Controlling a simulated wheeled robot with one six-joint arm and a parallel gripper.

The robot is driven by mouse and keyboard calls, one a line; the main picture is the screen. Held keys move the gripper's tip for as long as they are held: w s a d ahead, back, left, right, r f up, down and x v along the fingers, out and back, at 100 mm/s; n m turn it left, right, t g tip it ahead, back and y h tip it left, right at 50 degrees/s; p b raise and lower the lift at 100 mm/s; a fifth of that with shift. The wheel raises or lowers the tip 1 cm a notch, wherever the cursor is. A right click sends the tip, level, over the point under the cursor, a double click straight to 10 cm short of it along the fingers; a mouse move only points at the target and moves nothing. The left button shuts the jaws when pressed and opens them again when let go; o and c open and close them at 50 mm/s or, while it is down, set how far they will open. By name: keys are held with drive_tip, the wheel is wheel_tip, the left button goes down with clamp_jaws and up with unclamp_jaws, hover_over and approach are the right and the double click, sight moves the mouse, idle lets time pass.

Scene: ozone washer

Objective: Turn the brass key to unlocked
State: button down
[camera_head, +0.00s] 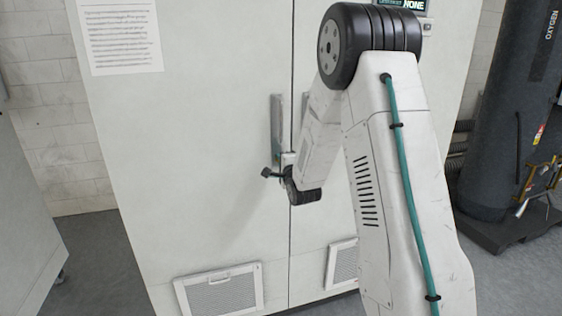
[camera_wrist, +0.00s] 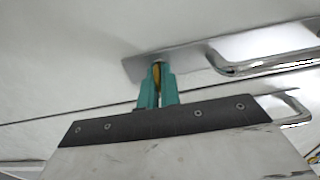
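In the wrist view the brass key (camera_wrist: 157,76) stands upright in its lock on the metal handle plate of the pale cabinet. My gripper (camera_wrist: 158,82) has its two teal fingers close on either side of the key, with a sliver of brass showing between them. The gripper looks shut on the key. The fingers hide most of the key, so I cannot tell how far it is turned. In the head view my arm reaches to the cabinet front, and the key and fingertips are hidden.
The cabinet's left door (camera_head: 190,120) has a metal bar handle (camera_head: 277,125) by the door seam and a vent (camera_head: 220,291) low down. A printed notice (camera_head: 119,36) is at the top left. A dark oxygen cylinder (camera_head: 505,110) stands at the right.

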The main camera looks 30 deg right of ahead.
drive_tip(key=c, duration=1.6)
unclamp_jaws()
drive_tip(key=v, duration=0.7)
drive_tip(key=shift+s+a, duration=0.1)
drive_tip(key=shift+s, duration=0.3)
